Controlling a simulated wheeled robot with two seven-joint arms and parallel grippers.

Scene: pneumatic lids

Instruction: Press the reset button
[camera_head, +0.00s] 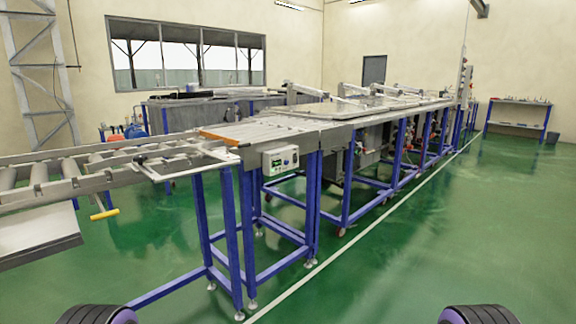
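A small pale control box (280,160) is mounted on the side of the conveyor line, just right of the near roller section. It has a dark display and small marks on its face. Which of them is the reset button is too small to tell. Neither of my grippers is in view. Only two dark, purple-rimmed round parts of my own body show at the bottom edge, both well away from the box.
The conveyor line (225,152) on blue legs runs from the left to the back right. A yellow-ended handle (104,214) sticks out at its near left. Green floor (420,240) is open in front and right. A shelf table (517,117) stands far right.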

